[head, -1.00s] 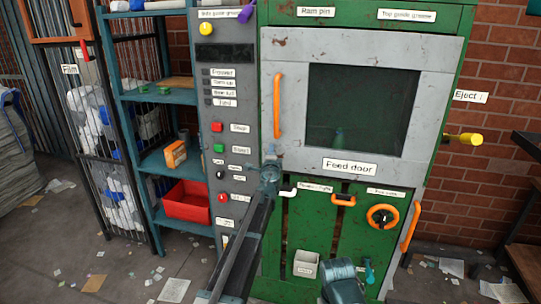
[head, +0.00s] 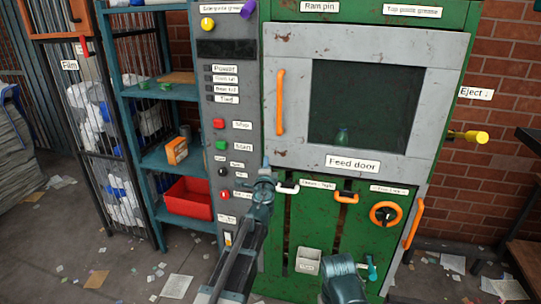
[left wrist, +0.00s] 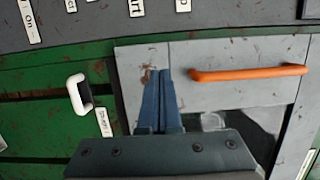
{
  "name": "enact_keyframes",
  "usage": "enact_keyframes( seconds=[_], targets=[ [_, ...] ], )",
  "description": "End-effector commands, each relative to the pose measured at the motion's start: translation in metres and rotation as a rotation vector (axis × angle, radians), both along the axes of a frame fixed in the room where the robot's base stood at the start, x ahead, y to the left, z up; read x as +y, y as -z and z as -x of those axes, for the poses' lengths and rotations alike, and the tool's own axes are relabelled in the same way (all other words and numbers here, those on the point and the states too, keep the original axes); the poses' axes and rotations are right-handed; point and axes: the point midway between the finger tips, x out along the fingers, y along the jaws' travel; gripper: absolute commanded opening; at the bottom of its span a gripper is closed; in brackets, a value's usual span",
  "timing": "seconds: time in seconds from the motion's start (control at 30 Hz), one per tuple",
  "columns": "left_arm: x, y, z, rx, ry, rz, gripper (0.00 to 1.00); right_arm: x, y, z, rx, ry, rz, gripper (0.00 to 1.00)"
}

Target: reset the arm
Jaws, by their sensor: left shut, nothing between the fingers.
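My left gripper (head: 265,166) is in front of the baler, between the grey control panel (head: 226,130) and the grey feed door (head: 420,90). It is shut and empty. In the left wrist view its blue fingers (left wrist: 158,95) lie together in front of the feed door's grey frame, with the orange door handle (left wrist: 250,73) to their right and a white handle (left wrist: 78,94) to their left. I cannot tell if the fingertips touch anything. The feed door looks shut. The grey-blue arm part at the bottom of the head view is mine; the right gripper's fingers do not show.
A blue shelf (head: 165,92) with a red bin (head: 188,198) stands left of the panel. A wire cage (head: 105,150) of white bags is further left. A yellow knob (head: 470,137) sticks out at the right. Paper scraps litter the floor.

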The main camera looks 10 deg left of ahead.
Motion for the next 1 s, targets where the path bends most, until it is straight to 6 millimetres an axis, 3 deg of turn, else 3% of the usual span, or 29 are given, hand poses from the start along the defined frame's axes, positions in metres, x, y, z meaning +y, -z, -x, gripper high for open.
enact_keyframes(
  seconds=[0.03,0.1,0.37,0.47,0.57,0.67,0.8,1.0],
  targets=[
    [0.001,0.0,0.014,0.0,0.0,0.0,0.0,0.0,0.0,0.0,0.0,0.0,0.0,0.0],
    [0.001,0.0,0.022,0.0,0.0,0.0,0.0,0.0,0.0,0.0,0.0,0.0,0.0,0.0],
    [0.001,0.001,0.031,-0.001,-0.017,0.024,0.0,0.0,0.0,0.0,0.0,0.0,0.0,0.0],
    [0.002,0.008,0.046,0.005,-0.089,0.125,0.0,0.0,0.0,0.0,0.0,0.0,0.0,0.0],
    [0.004,0.031,0.077,0.049,-0.224,0.309,0.0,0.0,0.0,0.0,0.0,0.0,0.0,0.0],
    [-0.003,0.073,0.119,0.16,-0.383,0.513,0.0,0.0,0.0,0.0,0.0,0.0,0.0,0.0],
    [-0.034,0.138,0.19,0.398,-0.579,0.749,0.0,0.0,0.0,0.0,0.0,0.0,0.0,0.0],
    [-0.097,0.199,0.294,0.783,-0.762,0.928,0.0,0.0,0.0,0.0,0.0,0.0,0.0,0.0]
  ],
)
